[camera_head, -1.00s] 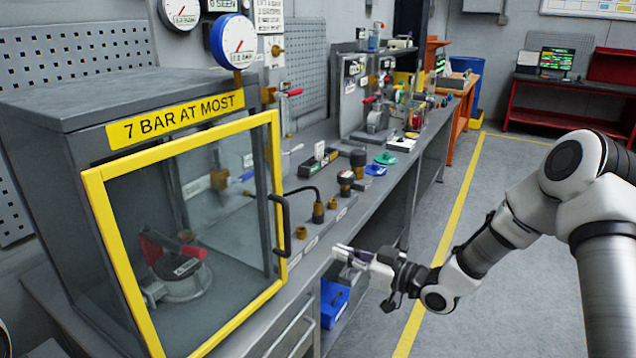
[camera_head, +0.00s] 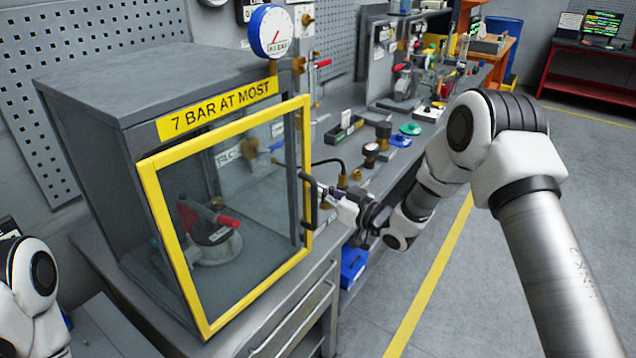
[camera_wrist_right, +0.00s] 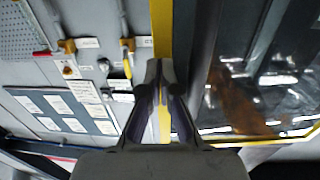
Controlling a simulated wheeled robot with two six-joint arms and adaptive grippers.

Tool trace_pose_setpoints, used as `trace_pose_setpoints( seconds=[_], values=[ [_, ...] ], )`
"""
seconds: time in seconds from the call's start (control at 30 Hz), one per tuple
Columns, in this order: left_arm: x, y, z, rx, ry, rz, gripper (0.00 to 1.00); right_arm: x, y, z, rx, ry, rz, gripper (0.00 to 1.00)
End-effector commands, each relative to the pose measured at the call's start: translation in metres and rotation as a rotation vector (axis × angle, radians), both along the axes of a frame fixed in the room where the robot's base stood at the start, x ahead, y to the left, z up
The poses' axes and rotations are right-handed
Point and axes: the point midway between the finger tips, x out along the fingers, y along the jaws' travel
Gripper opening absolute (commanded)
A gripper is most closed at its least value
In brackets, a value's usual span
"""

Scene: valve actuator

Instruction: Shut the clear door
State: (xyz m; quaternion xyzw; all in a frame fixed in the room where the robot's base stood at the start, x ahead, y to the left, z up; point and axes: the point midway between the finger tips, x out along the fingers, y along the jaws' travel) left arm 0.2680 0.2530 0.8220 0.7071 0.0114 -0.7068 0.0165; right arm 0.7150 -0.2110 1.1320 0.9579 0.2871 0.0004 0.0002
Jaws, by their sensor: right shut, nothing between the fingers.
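The clear door (camera_head: 240,205) has a yellow frame and a black handle (camera_head: 304,207) on its right side. It stands at the front of a grey cabinet (camera_head: 135,85). Its right edge juts past the cabinet's front right corner, so it looks ajar; the exact gap is unclear. My right gripper (camera_head: 318,188) is shut and empty, its fingertips beside the handle and the right frame edge; contact cannot be told. In the right wrist view, the shut fingertips (camera_wrist_right: 160,72) point at the yellow frame strip (camera_wrist_right: 161,25). My left gripper is not in view.
Inside the cabinet sits a valve with red handles (camera_head: 217,240). A yellow label (camera_head: 215,110) and a pressure gauge (camera_head: 271,32) are above the door. The bench (camera_head: 330,235) right of the cabinet carries fittings and a hose. A blue bin (camera_head: 352,265) is below.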

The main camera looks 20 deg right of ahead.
Motion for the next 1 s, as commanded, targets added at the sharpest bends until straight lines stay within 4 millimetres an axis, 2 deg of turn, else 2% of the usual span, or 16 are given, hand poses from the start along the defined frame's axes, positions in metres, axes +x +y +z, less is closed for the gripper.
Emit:
trace_pose_setpoints(
  seconds=[0.43,0.6,0.7,1.0],
  values=[
    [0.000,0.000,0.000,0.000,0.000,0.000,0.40,0.008,0.005,-0.002,0.000,0.000,0.000,0.00],
    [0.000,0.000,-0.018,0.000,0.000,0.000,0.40,0.029,0.018,-0.006,-0.004,-0.003,0.002,0.00],
    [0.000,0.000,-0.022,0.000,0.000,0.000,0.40,0.037,0.024,-0.003,-0.002,-0.001,0.001,0.00],
    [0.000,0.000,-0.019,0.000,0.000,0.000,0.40,0.039,0.024,0.001,-0.001,-0.003,-0.001,0.00]
  ],
)
